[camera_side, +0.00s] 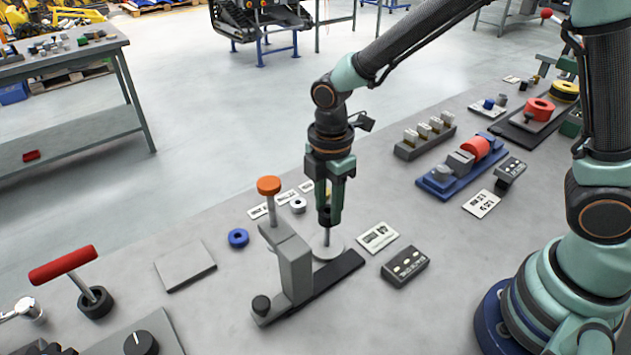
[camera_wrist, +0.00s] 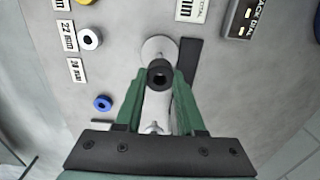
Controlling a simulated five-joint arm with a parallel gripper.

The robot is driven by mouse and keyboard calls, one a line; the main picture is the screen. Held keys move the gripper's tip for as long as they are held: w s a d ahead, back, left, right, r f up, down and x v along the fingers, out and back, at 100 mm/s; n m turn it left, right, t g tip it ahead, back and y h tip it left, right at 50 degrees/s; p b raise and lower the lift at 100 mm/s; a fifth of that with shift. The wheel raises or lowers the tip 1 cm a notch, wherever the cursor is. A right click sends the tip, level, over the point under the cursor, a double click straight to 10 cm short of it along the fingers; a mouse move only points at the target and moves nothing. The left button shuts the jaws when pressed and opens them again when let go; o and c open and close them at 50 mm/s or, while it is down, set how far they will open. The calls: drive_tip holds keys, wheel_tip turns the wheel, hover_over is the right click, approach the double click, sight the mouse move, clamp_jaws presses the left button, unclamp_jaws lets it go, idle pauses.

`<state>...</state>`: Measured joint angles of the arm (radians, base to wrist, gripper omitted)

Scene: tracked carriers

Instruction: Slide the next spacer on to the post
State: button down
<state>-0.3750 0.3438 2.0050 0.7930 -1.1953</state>
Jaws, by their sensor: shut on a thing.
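My gripper (camera_side: 328,217) is shut on a black spacer (camera_side: 325,215), holding it upright above the round grey base plate (camera_side: 331,250). The thin post (camera_side: 326,238) stands on that plate, directly below the spacer in the side view; I cannot tell whether its tip is inside the hole. In the wrist view the black spacer (camera_wrist: 160,72) sits between the green fingertips, with part of the pale plate (camera_wrist: 158,46) beyond it. A blue spacer (camera_side: 238,237) and a white spacer (camera_side: 298,205) lie on the table to the left, beside printed labels. A yellow one (camera_wrist: 85,2) is at the wrist view's top edge.
A grey upright with an orange knob (camera_side: 268,186) stands close left of my gripper on a dark bar (camera_side: 335,283). A dark labelled box (camera_side: 405,267) and a card (camera_side: 378,237) lie right. A flat grey plate (camera_side: 185,266) and red-handled lever (camera_side: 63,265) are left.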

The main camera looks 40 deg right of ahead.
drive_tip(key=shift+f, duration=0.5)
idle(0.5)
drive_tip(key=shift+c, duration=2.2)
unclamp_jaws()
drive_tip(key=o, duration=0.4)
drive_tip(key=shift+o, duration=0.2)
drive_tip(key=shift+r, duration=0.1)
wheel_tip(320, 180, up, 8)
